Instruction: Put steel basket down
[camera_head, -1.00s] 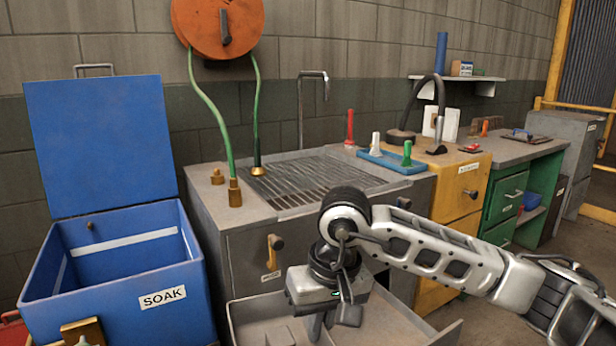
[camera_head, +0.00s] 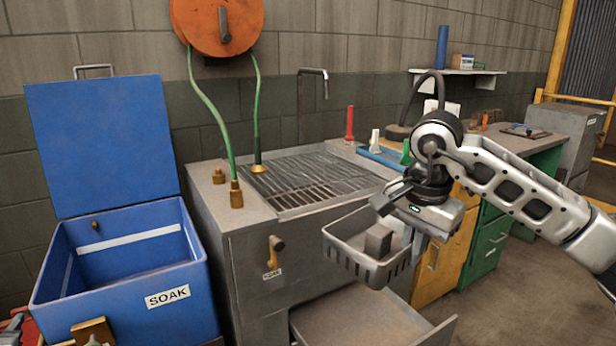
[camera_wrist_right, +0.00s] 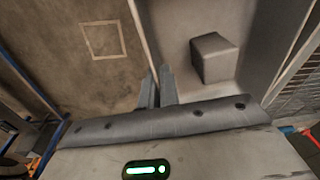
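The steel basket (camera_head: 345,262) is a grey tub with slotted walls, hanging in the air in front of the sink cabinet and above the open drawer. A grey block (camera_head: 378,241) lies inside it; the block also shows in the right wrist view (camera_wrist_right: 213,57). My right gripper (camera_head: 410,243) is shut on the basket's right wall; in the right wrist view its fingers (camera_wrist_right: 158,88) meet at the wall's rim. A small grey mechanical part (camera_head: 14,328) at the bottom left edge looks like my left gripper; its fingers cannot be made out.
The sink (camera_head: 290,209) has a slatted grate with free room on it. The drawer (camera_head: 375,322) below stands open, its visible floor bare. The open blue SOAK bin (camera_head: 170,310) stands left. A blue holder (camera_head: 385,157) with coloured handles sits behind my right gripper.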

